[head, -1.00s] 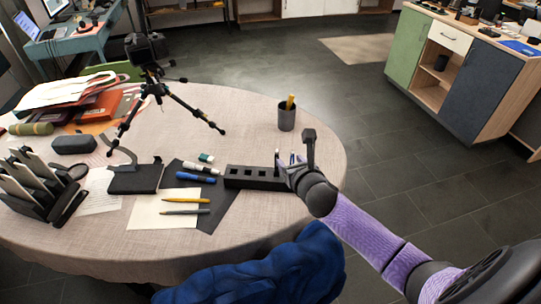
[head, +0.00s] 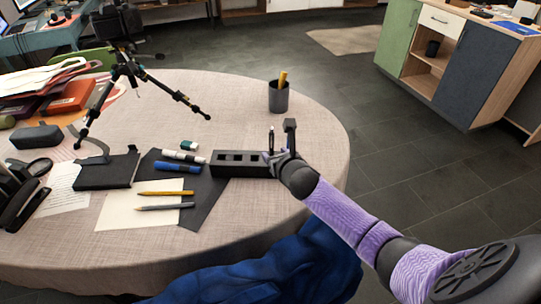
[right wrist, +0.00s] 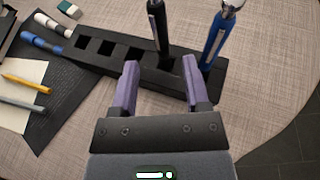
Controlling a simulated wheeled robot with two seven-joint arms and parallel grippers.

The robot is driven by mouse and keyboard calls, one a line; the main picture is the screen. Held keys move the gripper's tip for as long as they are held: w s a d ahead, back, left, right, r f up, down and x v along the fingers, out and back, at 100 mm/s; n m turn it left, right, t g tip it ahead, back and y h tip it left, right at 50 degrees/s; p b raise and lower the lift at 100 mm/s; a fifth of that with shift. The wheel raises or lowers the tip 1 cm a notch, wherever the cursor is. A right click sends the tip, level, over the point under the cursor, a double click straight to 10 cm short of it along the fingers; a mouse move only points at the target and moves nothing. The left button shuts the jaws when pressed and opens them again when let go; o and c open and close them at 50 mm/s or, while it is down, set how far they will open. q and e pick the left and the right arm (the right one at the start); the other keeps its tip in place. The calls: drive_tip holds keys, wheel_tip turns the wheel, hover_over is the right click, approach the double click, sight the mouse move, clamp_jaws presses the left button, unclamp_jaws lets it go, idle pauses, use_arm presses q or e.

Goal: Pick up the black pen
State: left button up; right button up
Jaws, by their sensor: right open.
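The black pen (right wrist: 157,28) stands upright in a slot of the black slotted holder (right wrist: 103,62) in the right wrist view. A blue pen (right wrist: 218,38) stands in the holder to its right. My right gripper (right wrist: 160,78) is open and empty, its purple fingers pointing at the holder. The black pen lies ahead, between the two fingertips in the picture; I see no contact. In the head view my right gripper (head: 281,143) is at the right end of the holder (head: 240,158), and I cannot clearly make out the pens there. My left gripper is not in view.
Markers (head: 177,167), a yellow pencil (head: 165,193) and a grey pencil (head: 165,207) lie left of the holder. A dark cup (head: 279,98) with a yellow item stands behind it. A camera tripod (head: 130,70) stands at the back left. A blue chair (head: 290,265) is at the front edge.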

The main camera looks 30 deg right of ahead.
sight(272, 150)
drive_tip(key=b+x, duration=0.1)
drive_tip(key=x, duration=0.1)
drive_tip(key=b+x, duration=0.1)
drive_tip(key=shift+w+d+f, duration=0.2)
drive_tip(key=shift+d+f, duration=0.05)
drive_tip(key=shift+f, duration=0.2)
drive_tip(key=shift+w+b, duration=0.3)
drive_tip(key=shift+w, duration=0.1)
drive_tip(key=shift+r, duration=0.2)
clamp_jaws()
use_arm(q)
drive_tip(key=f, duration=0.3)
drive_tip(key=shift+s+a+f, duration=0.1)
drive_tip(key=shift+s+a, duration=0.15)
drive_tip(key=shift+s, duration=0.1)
